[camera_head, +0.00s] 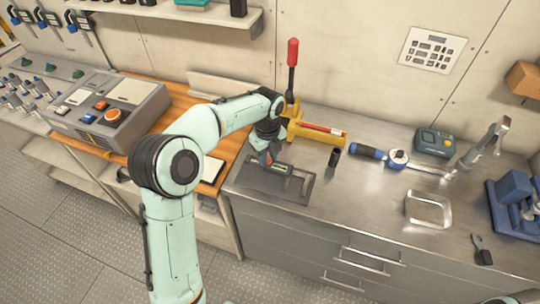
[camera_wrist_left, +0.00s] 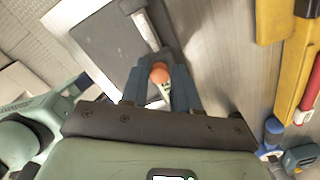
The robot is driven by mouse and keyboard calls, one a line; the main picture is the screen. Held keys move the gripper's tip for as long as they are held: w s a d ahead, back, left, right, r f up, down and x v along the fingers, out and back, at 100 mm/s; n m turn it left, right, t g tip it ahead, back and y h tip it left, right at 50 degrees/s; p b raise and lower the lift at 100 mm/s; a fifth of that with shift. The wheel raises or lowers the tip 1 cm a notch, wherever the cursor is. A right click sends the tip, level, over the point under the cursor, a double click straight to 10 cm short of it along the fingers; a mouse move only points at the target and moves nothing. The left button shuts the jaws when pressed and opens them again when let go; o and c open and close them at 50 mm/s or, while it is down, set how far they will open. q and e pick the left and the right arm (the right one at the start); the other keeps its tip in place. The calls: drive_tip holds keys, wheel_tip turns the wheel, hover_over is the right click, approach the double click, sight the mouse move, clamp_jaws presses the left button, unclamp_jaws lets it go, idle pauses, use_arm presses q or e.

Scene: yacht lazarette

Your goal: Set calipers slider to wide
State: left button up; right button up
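The calipers (camera_head: 281,168) lie on a dark tray (camera_head: 300,190) at the left end of the steel counter. In the left wrist view their grey beam (camera_wrist_left: 145,30) runs away from my gripper over the dark tray (camera_wrist_left: 105,45). My left gripper (camera_head: 266,158) reaches down to the calipers. In the left wrist view its two blue fingers (camera_wrist_left: 161,82) are close together, one on each side of an orange knob (camera_wrist_left: 159,72) that seems to belong to the slider. The fingers and wrist hide part of the calipers. My right gripper is not in view.
A yellow tool with a red-handled lever (camera_head: 318,131) stands behind the tray. A small black cylinder (camera_head: 335,157) is just right of it. Further right are a blue-handled tool (camera_head: 368,151), a teal meter (camera_head: 434,143) and a metal frame (camera_head: 428,209). The counter's front middle is clear.

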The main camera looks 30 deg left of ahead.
use_arm(q)
drive_tip(key=shift+o, duration=0.9)
wheel_tip(320, 180, up, 14)
drive_tip(key=p, duration=0.2)
drive_tip(key=shift+f, duration=0.25)
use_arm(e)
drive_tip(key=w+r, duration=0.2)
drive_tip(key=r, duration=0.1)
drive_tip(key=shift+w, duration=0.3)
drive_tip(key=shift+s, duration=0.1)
